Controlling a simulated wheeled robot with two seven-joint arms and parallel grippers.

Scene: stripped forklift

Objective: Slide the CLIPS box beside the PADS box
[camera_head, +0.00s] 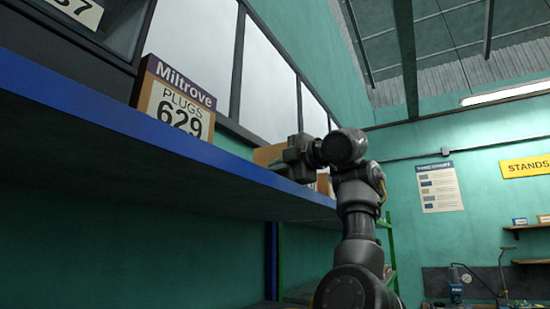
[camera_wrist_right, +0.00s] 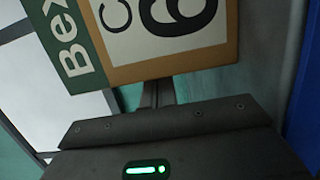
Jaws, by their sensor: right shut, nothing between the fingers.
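My right gripper (camera_head: 284,168) is at the front edge of the blue shelf, with its fingers shut and empty. A tan box (camera_head: 267,154) shows partly behind it, its label hidden in the head view. In the right wrist view, a tan box (camera_wrist_right: 228,45) with a green band stands right in front of my shut fingers (camera_wrist_right: 157,92). Its cut-off label shows "Bex", a "C" and a "6", so it may be the CLIPS box. I cannot tell whether the fingers touch it. No PADS label is readable. My left gripper is not in view.
The blue-edged shelf (camera_head: 120,122) runs away to the right. A Miltrove PLUGS 629 box (camera_head: 175,100) stands on it at left. Part of another tan box (camera_head: 323,184) shows beyond my right wrist. Bare shelf edge lies between the PLUGS box and my gripper.

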